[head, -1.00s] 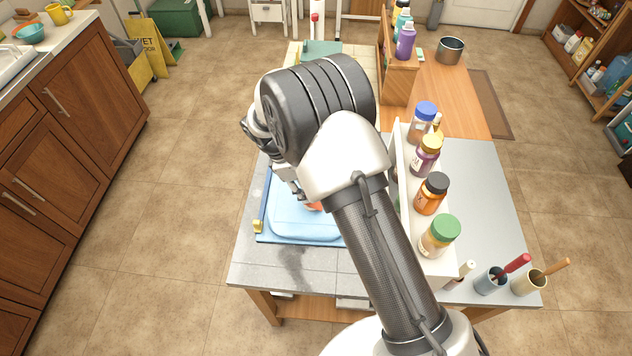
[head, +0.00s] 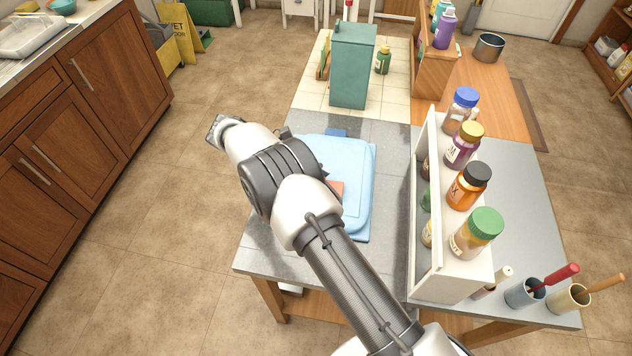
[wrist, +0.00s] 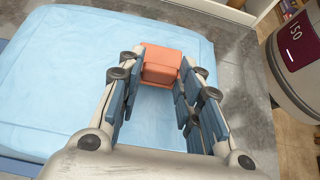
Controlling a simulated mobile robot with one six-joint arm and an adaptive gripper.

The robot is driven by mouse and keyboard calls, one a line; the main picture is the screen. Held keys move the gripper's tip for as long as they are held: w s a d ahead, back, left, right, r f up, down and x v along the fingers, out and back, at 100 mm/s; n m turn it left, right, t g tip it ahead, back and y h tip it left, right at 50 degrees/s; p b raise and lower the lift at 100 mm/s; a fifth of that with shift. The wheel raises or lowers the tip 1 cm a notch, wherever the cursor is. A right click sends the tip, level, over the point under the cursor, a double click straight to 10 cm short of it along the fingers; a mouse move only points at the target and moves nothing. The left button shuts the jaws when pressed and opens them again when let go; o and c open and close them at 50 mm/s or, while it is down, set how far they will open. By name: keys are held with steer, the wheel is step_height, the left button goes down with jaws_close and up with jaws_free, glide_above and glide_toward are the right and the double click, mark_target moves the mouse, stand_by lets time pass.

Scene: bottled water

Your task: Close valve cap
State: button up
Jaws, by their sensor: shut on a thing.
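The orange-red valve cap (wrist: 162,66) is a blocky piece on the light blue, soft-looking pack (wrist: 60,75) in the wrist view. My gripper (wrist: 163,82) is shut on the cap, with one finger at its left side and one at its right. In the head view the light blue pack (head: 356,165) lies on the grey counter, and a bit of the orange cap (head: 337,188) shows beside my arm. My arm hides the gripper and part of the pack there. I cannot tell whether the cap is seated.
A white rack (head: 428,275) with several jars, including a green-lidded jar (head: 477,233), stands right of the pack. A teal box (head: 352,65) stands behind. Cups with handles, such as a blue cup (head: 520,293), are at front right. The counter's left front is clear.

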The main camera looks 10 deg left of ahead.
steer(key=shift+f, duration=0.1)
stand_by(0.3)
steer(key=o, duration=1.1)
steer(key=shift+c, duration=0.2)
step_height(320, 180, up, 10)
